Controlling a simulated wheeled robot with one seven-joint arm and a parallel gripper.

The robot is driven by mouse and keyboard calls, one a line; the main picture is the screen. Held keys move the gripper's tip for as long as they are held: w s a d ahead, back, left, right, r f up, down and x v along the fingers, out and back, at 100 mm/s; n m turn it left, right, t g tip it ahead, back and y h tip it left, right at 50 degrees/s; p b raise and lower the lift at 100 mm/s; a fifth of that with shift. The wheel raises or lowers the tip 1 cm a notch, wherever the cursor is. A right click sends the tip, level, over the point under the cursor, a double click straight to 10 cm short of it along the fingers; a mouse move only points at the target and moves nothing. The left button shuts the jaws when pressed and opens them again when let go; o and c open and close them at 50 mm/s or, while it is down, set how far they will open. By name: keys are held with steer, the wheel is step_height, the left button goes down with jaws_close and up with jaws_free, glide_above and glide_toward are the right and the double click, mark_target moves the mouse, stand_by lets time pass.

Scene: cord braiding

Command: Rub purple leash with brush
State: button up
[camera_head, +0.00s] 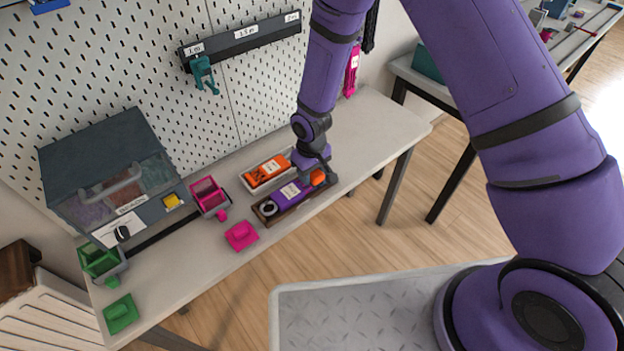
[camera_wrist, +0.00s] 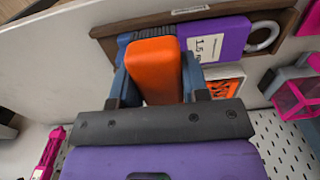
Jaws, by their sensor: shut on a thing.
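The purple leash (camera_head: 297,196) lies in a brown tray (camera_head: 268,220) on the workbench, with a pale label on top and a grey ring at its left end. It also shows in the wrist view (camera_wrist: 232,38), label toward me. My gripper (camera_head: 317,172) is shut on the orange brush (camera_head: 318,178) over the right end of the tray. In the wrist view the brush (camera_wrist: 155,68) sits between both fingers, with its dark bristle end beside the purple leash. Whether the bristles touch the leash cannot be told.
An orange leash (camera_head: 255,177) lies in a pale tray just behind. A pink block (camera_head: 241,236), pink bin (camera_head: 208,196), green bin (camera_head: 97,261) and dark bead box (camera_head: 105,150) stand to the left. A pegboard (camera_head: 240,95) rises behind; the bench is clear to the right.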

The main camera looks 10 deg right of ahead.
steer(key=shift+r, duration=2.15)
